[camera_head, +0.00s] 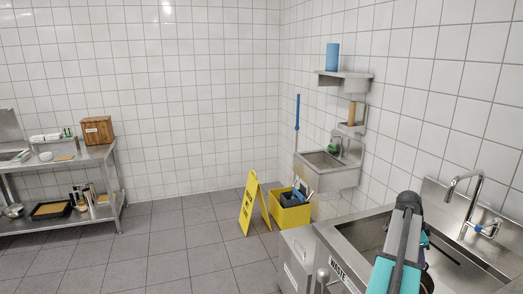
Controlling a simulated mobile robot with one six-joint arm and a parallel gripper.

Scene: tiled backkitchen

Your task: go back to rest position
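Grey and teal links of my arm rise from the bottom edge in the right part of the head view. They stand in front of the steel sink counter (348,234) and cover part of its basin. The topmost visible joint is dark grey and rounded. A little teal and black shows behind the links, too hidden to make out. I cannot make out my gripper or its fingers, so I cannot tell whether it holds anything.
A tap (477,190) stands right of my arm. A steel bin (297,262) adjoins the counter. A yellow floor sign (248,210) and yellow bucket (290,216) stand behind it. A hand basin (327,173) hangs on the wall. A steel shelf table (108,152) stands left. The middle floor is clear.

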